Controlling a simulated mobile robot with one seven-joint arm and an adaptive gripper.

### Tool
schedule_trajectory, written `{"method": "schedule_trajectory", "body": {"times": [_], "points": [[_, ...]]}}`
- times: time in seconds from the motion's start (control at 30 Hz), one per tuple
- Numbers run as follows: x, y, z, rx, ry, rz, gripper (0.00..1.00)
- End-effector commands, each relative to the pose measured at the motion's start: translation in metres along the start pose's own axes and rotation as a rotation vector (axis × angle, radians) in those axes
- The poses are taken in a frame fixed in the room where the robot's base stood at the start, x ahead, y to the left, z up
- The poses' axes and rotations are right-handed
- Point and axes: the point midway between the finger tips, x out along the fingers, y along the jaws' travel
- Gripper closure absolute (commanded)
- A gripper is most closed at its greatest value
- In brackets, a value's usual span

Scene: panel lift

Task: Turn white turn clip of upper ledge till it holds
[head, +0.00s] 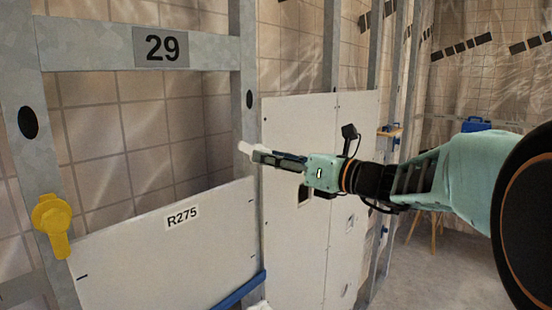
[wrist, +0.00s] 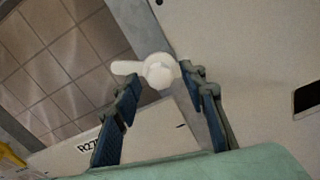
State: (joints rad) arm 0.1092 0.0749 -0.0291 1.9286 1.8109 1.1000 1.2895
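The white turn clip (head: 244,148) sits on the metal stud right of the R275 panel, above the panel's top edge. In the wrist view the white turn clip (wrist: 158,71) has a round hub and a short lever pointing left. My gripper (head: 258,156) is at the clip in the head view. In the wrist view my gripper (wrist: 160,82) is open, with one finger on each side of the hub. I cannot tell whether either finger touches it. The R275 panel (head: 170,255) stands below and left. I cannot make out an upper ledge.
A yellow clip (head: 52,222) is on the left stud. A blue ledge (head: 240,290) runs under the panel's lower right corner. A crossbar marked 29 (head: 110,48) spans above. White wall boards (head: 290,230) stand behind my gripper; the floor (head: 440,270) at right looks mostly clear.

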Motion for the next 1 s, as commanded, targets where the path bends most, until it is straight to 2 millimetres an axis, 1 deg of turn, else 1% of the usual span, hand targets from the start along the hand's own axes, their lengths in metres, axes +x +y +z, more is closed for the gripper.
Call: {"method": "schedule_trajectory", "body": {"times": [0.03,0.3,0.33,0.67,0.87,1.0], "points": [[-0.0001,0.0,-0.0001,0.0,0.0,0.0,0.68],[-0.0003,0.0,-0.0001,0.0,0.0,0.0,0.98],[-0.0003,0.0,-0.0001,0.0,0.0,0.0,1.0],[-0.0004,-0.0006,-0.0024,-0.047,0.0,0.0,1.0],[-0.0005,-0.0012,-0.0049,-0.164,-0.001,0.0,1.0],[-0.0006,-0.0013,-0.006,-0.283,-0.001,0.001,1.0]]}}
